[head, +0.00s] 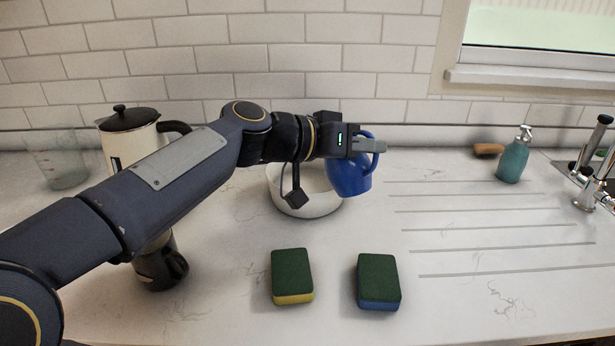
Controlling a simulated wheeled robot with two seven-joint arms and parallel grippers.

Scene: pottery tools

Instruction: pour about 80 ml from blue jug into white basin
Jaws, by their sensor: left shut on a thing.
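The blue jug (349,180) is in the middle of the head view, tilted, with its handle up at the upper right. My left gripper (372,146) is shut on the jug's handle. The white basin (305,206) stands on the counter just left of and partly behind the jug. My left arm and gripper hide part of the basin's far rim. The jug overlaps the basin's right side in this view. I cannot see any liquid or the inside of the jug. My right gripper is not in view.
Two green-topped sponges, one yellow (292,275) and one blue (378,281), lie in front. A cream pot (128,137), a clear measuring jug (62,160) and a dark object (160,266) are left. A teal soap bottle (513,158), brown brush (488,150) and tap (592,190) are right.

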